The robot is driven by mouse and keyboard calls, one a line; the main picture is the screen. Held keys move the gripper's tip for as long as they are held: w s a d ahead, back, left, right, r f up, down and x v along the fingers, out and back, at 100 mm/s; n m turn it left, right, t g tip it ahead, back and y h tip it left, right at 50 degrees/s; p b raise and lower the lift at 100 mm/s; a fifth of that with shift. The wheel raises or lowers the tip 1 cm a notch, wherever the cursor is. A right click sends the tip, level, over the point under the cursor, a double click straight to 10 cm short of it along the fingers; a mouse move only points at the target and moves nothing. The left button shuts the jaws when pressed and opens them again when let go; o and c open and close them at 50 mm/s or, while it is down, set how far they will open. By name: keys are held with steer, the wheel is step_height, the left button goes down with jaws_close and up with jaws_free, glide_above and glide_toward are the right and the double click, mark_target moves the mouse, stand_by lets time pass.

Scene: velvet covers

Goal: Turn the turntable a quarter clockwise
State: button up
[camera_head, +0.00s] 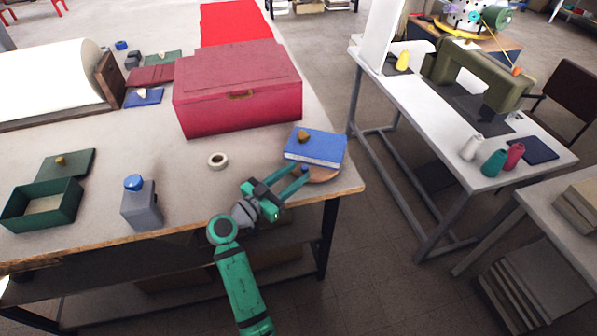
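A brown round disc (326,174), apparently the turntable, shows at the table's front right corner. A blue box (318,150) with a small wooden knob on top sits over it and hides most of it. A small blue knob or peg (305,168) shows at the box's near side. My gripper (305,174) reaches in from the lower left, with its two green fingers spread apart and their tips at the disc's near left edge, close to the blue knob. I cannot tell whether a finger touches it.
A large red box (238,95) stands behind. The table edge is close to the disc. A white sewing table (440,110) is to the right.

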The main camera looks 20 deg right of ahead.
steer(key=v, duration=0.9)
